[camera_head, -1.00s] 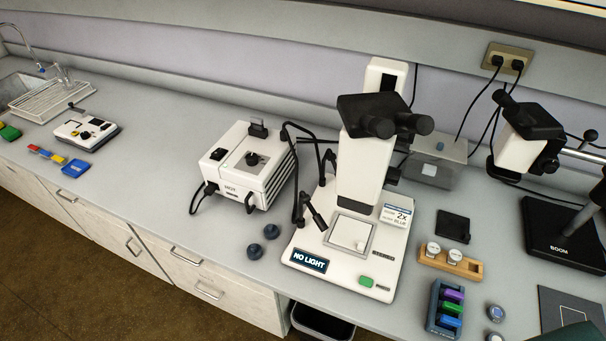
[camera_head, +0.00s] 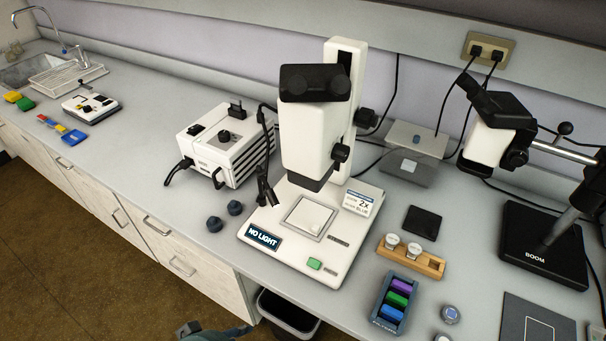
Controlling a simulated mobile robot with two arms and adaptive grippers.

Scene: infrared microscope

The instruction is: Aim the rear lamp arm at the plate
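The white microscope (camera_head: 312,130) stands on a pale base with a square plate (camera_head: 309,216) in its middle. The base carries a "NO LIGHT" sign (camera_head: 263,239) and a green button (camera_head: 314,264). Left of it is the white lamp box (camera_head: 222,150). A black lamp arm (camera_head: 266,128) rises beside the box, and a dark lamp head (camera_head: 266,190) hangs low at the base's left edge. I cannot clearly separate the front and rear arms; the microscope body hides the space behind it. Neither gripper is visible; only a blue-grey part of me shows at the bottom edge.
Two dark knobs (camera_head: 235,208) lie left of the base. To the right are a wooden holder with white jars (camera_head: 430,264), a rack of coloured blocks (camera_head: 377,316), a black pad (camera_head: 422,222) and a boom microscope (camera_head: 498,130). A bin (camera_head: 287,314) stands below the counter edge.

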